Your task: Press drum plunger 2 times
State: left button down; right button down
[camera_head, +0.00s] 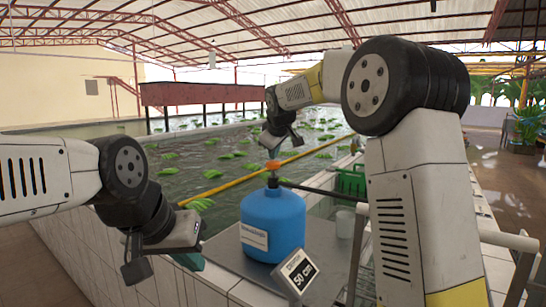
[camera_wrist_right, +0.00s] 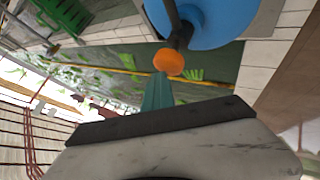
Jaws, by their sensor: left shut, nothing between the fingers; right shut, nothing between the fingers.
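The blue drum (camera_head: 272,225) stands upright on a grey metal surface (camera_head: 225,248). An orange plunger knob (camera_head: 272,166) tops it, and a dark spout runs from its top to the right. My right gripper (camera_head: 271,150) is shut and points down just above the knob. In the right wrist view its teal fingertips (camera_wrist_right: 160,76) appear beside the orange knob (camera_wrist_right: 169,62); I cannot tell whether they touch. The blue drum (camera_wrist_right: 225,18) is partly cut off there. My left gripper (camera_head: 190,262) is shut and empty, low to the left of the drum.
A "50 cm" sign (camera_head: 297,272) stands in front of the drum. Behind lies a water basin with green bunches and a yellow boom (camera_head: 230,184).

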aim_at(274, 162)
jog(key=shift+f, duration=0.55)
jog(key=shift+r, duration=1.6)
notch_tip(274, 162, up, 6)
jog(key=shift+f, duration=0.1)
dwell(0.4)
